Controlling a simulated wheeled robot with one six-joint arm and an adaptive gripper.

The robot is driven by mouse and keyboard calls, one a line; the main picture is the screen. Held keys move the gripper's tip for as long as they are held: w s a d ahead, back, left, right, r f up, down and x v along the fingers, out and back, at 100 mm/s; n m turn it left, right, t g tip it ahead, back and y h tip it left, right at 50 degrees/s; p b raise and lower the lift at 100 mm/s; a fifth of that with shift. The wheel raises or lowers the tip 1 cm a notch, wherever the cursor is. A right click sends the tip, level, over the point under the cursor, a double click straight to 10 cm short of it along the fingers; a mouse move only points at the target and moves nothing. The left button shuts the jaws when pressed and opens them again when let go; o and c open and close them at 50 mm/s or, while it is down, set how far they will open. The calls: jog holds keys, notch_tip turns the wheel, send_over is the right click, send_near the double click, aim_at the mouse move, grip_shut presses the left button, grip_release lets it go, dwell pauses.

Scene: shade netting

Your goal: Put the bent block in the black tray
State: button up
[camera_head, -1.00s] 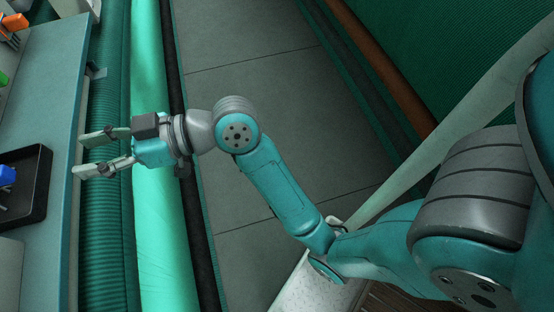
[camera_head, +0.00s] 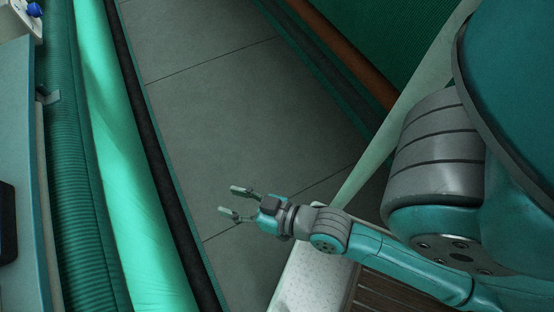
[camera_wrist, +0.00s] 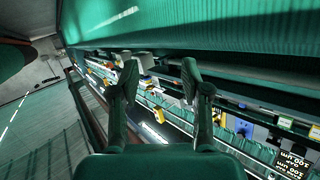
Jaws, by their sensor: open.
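The black tray (camera_head: 6,224) shows only as a dark edge on the table at the far left of the head view; its inside is out of frame. I cannot make out the bent block in either current view. My gripper (camera_head: 234,202) is open and empty, over the grey floor and well to the right of the table. In the wrist view its two fingers (camera_wrist: 158,80) are spread with nothing between them.
A teal-edged table (camera_head: 20,130) runs down the left. A blue item (camera_head: 35,9) sits at the top left. A pale green roll (camera_head: 125,170) lies between table and floor. The wrist view shows small, unclear objects on shelving (camera_wrist: 165,125). Grey floor (camera_head: 215,110) is open.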

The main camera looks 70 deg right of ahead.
jog(key=s+d+n+h, duration=0.1)
jog(key=s, duration=1.3)
jog(key=shift+s+d+r, duration=0.15)
jog(key=shift+s+r, duration=0.15)
jog(key=shift+r, duration=0.1)
